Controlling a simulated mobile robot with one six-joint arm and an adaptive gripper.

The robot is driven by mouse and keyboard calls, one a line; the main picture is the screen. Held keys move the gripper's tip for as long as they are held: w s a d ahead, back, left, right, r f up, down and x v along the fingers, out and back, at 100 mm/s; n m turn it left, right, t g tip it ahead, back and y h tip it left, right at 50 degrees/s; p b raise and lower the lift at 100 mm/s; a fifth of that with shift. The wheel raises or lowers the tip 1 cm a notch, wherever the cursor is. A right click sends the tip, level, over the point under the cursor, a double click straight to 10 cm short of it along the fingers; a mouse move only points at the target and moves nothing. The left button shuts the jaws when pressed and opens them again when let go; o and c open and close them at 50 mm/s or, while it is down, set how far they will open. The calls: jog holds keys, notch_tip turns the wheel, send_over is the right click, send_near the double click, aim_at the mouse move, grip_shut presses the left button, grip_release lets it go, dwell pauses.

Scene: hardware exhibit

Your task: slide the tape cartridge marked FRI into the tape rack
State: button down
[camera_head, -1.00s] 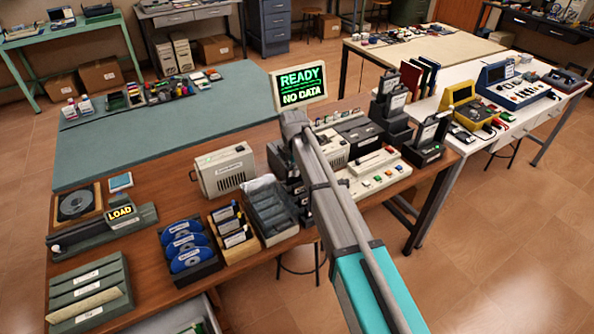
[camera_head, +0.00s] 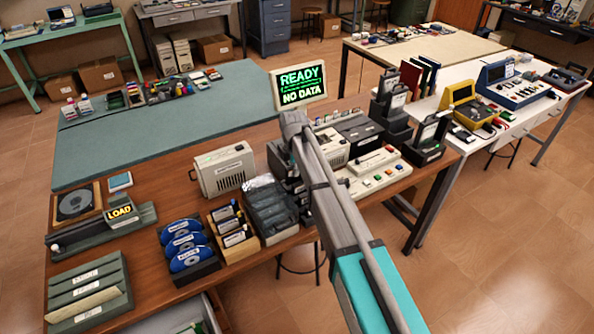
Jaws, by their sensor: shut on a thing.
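My arm (camera_head: 345,215) reaches from the lower right up to the middle of the wooden bench. Its far end hides my gripper, so neither the fingers nor anything in them can be made out. A dark, stacked unit (camera_head: 277,163) stands partly hidden just left of the arm; I cannot tell whether it is the tape rack. A wooden holder (camera_head: 252,249) to its lower left carries several upright dark pieces with white labels (camera_head: 231,226). The lettering is too small to read, so I cannot pick out the FRI cartridge.
A grey compartment tray (camera_head: 291,233) stands beside the wooden holder. A box of blue discs (camera_head: 188,279) and a grey slotted rack (camera_head: 128,301) lie to the left. A beige case (camera_head: 222,172), a READY/NO DATA screen (camera_head: 299,87) and a button console (camera_head: 378,172) surround the arm.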

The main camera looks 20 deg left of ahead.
jog(key=shift+f, duration=0.2)
jog(key=shift+f+b, duration=1.05)
jog(key=shift+b, duration=0.25)
jog(key=c, duration=0.5)
grip_release()
jog(key=shift+c, duration=0.2)
notch_tip(320, 180, up, 8)
jog(key=p, duration=0.8)
